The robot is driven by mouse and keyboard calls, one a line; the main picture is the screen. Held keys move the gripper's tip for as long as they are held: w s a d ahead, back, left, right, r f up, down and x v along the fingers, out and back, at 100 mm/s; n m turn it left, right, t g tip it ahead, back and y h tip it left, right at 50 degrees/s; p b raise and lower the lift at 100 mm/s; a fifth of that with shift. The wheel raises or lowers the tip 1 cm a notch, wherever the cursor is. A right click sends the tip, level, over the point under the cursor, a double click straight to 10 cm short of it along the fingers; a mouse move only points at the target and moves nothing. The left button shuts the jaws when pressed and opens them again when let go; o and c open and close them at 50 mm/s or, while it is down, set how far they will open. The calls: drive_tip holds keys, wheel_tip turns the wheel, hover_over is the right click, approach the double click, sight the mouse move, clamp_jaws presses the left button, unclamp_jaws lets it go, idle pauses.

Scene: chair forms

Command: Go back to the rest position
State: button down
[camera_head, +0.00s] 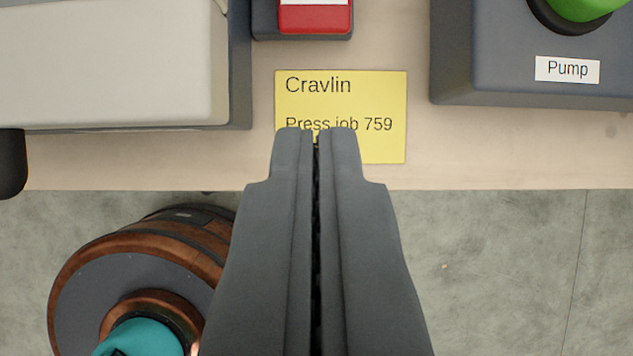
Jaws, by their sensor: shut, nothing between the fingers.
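My gripper (317,135) reaches up from the bottom middle of the head camera view. Its two dark grey fingers are together, with only a thin dark gap between them and nothing held. The fingertips overlap the lower part of a yellow note (340,98) that reads "Cravlin" and "Press job 759". I cannot tell how high the fingertips are above the note.
The note lies on a beige table (520,150) near its front edge. A grey device (110,60), a red and white item (315,15) and a dark box labelled "Pump" (567,69) with a green button (580,8) stand behind. A copper-and-black round object (90,270) with a teal top is lower left. Grey floor (500,270) shows at right.

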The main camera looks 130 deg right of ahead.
drive_tip(key=s+d+r+m+t+h, duration=0.1)
drive_tip(key=s+d+r+m+t, duration=0.2)
drive_tip(key=s, duration=0.6)
drive_tip(key=s+d+r+m+t+h, duration=0.2)
drive_tip(key=s+d+r+m+t, duration=0.2)
drive_tip(key=s, duration=0.5)
drive_tip(key=s+d+r+m+t+h, duration=0.2)
drive_tip(key=s+r+t, duration=0.4)
drive_tip(key=s, duration=0.3)
drive_tip(key=shift+d+r+m, duration=0.25)
drive_tip(key=shift+d+m, duration=0.45)
drive_tip(key=shift+d, duration=0.55)
